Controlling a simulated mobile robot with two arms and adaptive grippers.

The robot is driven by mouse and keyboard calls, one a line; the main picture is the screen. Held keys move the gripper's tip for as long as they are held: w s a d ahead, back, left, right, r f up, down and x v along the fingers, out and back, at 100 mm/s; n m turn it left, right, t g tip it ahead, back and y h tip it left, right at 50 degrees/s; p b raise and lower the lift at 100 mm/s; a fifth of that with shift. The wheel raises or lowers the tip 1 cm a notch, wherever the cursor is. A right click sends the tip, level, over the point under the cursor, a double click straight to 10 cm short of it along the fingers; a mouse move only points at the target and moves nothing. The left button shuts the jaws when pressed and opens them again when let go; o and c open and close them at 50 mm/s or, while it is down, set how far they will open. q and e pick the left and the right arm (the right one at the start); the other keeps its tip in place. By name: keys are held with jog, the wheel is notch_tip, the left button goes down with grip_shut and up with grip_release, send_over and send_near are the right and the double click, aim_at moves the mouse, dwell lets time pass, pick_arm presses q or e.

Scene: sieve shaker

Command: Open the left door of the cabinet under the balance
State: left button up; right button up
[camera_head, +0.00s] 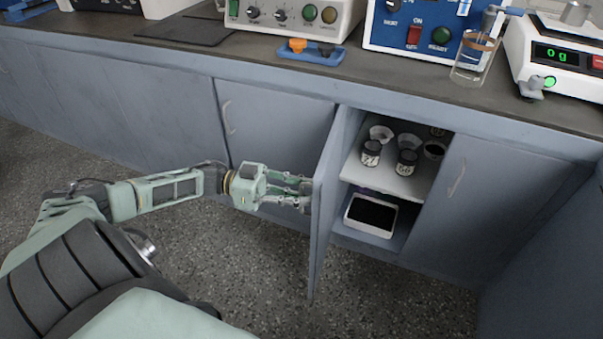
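The left door (325,210) of the cabinet stands swung out wide, seen nearly edge-on, and the compartment behind it is exposed. The balance (558,56), with a lit green display, stands on the counter above and to the right. My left gripper (304,190) is at the outer, left-hand face of the door, with its fingertips close to or touching it. The door's handle is hidden around the fingers, so I cannot tell whether they grip it. The right cabinet door (475,190) is closed. My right gripper is out of view.
Inside the cabinet, several jars and bowls stand on the upper shelf (385,180), and a white tray (371,215) with a dark inside lies below. Another closed door (272,125) is to the left. Instruments and a glass cylinder (472,62) stand on the counter. The floor in front is clear.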

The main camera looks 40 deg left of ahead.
pick_arm(q)
jog(key=shift+o, duration=0.6)
jog(key=shift+w+r, duration=0.1)
jog(key=shift+w, duration=0.05)
jog(key=shift+a, duration=0.2)
jog(key=v, duration=1.1)
jog(key=shift+s+a, duration=0.3)
